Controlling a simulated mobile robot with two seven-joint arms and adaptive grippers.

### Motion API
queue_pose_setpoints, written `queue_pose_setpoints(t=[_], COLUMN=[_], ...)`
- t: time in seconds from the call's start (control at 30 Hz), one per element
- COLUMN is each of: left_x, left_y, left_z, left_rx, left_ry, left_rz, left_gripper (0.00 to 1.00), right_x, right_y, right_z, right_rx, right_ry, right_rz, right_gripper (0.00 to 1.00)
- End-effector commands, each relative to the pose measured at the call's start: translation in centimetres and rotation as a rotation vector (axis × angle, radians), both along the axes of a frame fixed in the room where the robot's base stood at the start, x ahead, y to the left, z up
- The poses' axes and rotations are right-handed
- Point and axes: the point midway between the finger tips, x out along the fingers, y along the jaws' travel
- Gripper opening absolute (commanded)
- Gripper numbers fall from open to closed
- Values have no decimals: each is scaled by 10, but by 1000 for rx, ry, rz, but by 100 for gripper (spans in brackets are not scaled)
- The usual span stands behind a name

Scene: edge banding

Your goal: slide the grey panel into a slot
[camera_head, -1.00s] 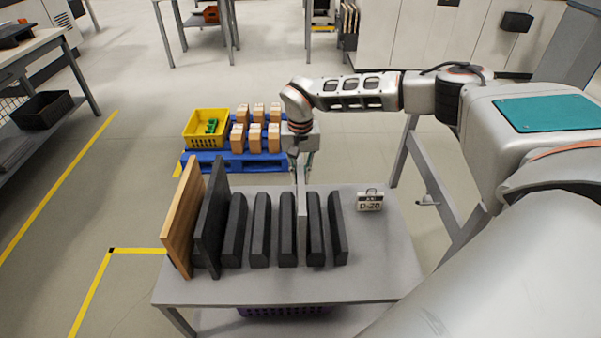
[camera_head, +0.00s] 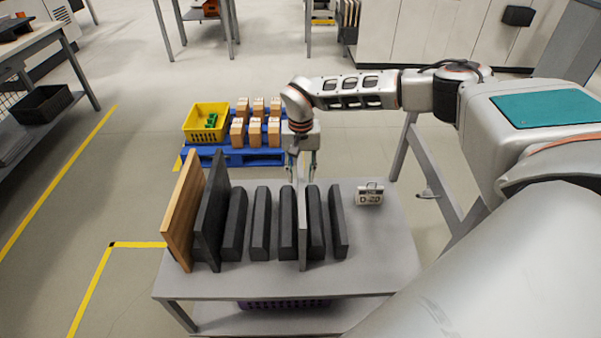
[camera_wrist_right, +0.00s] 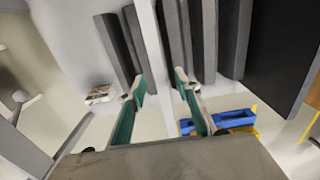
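The thin light-grey panel (camera_head: 302,232) stands upright between two black blocks (camera_head: 288,222) (camera_head: 315,222) on the grey table. Its lower part is hidden between the blocks. My right gripper (camera_head: 302,168) is at the panel's far end, with one finger on each side. In the right wrist view the green-lined fingers (camera_wrist_right: 161,84) are spread apart, with the panel (camera_wrist_right: 152,45) between them and a gap showing beside it. My left gripper is not in view.
A dark panel (camera_head: 213,212) and a wooden panel (camera_head: 183,212) stand at the left of the row. More black blocks stand between. A small sign (camera_head: 369,194) stands on the table (camera_head: 385,250) at right. Behind is a blue pallet (camera_head: 234,158) with a yellow crate (camera_head: 205,123).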

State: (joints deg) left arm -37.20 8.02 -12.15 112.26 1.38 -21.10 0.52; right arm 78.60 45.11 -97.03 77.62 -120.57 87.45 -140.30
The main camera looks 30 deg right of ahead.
Motion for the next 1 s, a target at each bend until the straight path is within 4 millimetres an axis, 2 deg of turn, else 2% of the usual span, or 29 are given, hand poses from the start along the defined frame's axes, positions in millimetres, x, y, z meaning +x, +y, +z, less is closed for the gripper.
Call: queue_pose_setpoints(t=[0.1, 0.23, 0.5, 0.7, 0.83, 1.0], left_x=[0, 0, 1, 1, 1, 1], left_y=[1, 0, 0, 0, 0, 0], left_z=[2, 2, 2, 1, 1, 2], left_rx=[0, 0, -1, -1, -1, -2], left_ry=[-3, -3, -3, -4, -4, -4], left_rz=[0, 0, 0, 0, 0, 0], left_gripper=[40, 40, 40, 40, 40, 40], right_x=[0, 1, 1, 1, 1, 0], right_y=[0, 0, 0, 0, 0, 0], right_z=[2, 17, 72, 105, 117, 121], right_rx=[-1, 0, 0, 0, 2, 1], right_ry=[1, -1, -5, -5, -3, -1], right_rz=[0, 1, 0, 0, -1, -1], right_gripper=[33, 33, 33, 33, 33, 33])
